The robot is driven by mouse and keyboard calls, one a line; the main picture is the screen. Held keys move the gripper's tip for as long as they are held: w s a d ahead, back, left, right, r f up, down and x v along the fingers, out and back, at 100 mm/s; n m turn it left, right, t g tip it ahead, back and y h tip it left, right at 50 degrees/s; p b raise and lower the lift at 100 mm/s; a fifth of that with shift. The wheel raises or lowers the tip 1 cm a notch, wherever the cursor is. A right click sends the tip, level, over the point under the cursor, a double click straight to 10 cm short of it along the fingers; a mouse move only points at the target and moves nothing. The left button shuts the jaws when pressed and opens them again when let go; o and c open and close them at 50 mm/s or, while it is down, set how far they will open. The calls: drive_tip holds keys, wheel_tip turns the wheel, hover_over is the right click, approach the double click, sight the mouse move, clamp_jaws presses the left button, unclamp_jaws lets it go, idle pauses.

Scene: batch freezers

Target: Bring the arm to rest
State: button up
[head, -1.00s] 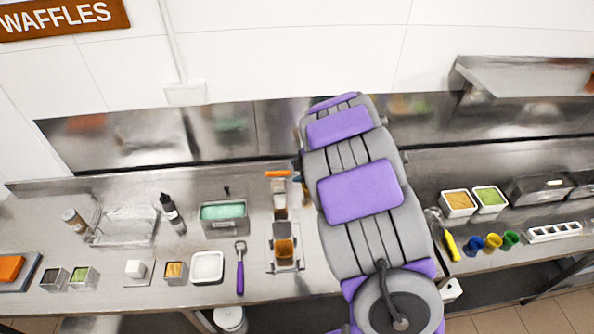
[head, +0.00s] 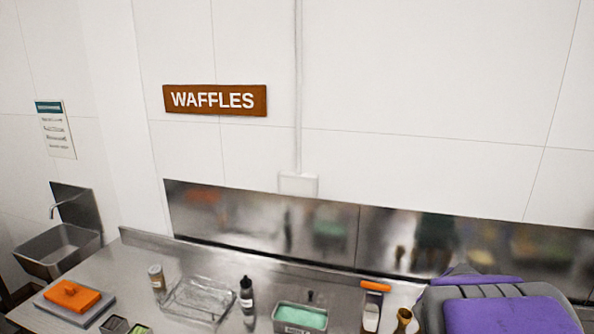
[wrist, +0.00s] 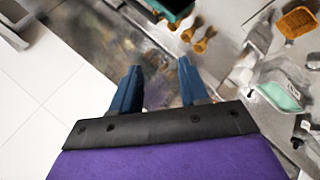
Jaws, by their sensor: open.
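My arm shows in the head view as a grey and purple link at the lower right corner, and its gripper end is out of that view. In the wrist view my gripper (wrist: 158,85) has its two blue fingers apart with nothing between them. Beyond the fingers are a blurry metal surface and the counter. No finger visibly touches anything.
The steel counter (head: 128,282) holds an orange block (head: 72,294), a spice jar (head: 157,278), a clear tray (head: 199,300), a dark bottle (head: 246,295) and a green-filled tub (head: 300,317). A sink (head: 60,248) is at left. A WAFFLES sign (head: 214,100) hangs on the wall.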

drive_tip(key=s+a+f+m+g+y+b, duration=0.1)
drive_tip(key=s+a+f, duration=0.4)
drive_tip(key=s, duration=0.5)
drive_tip(key=s+a+f+m+g+y+b, duration=0.1)
drive_tip(key=s+a+f+g+y+b, duration=0.2)
drive_tip(key=s+a, duration=0.5)
drive_tip(key=s+a+f+m+g+y+b, duration=0.2)
drive_tip(key=s+a+f+g+b, duration=0.2)
drive_tip(key=s+a+f+b, duration=0.3)
drive_tip(key=s+f, duration=0.1)
drive_tip(key=s, duration=0.4)
drive_tip(key=shift+a+y, duration=0.3)
drive_tip(key=shift+a, duration=0.05)
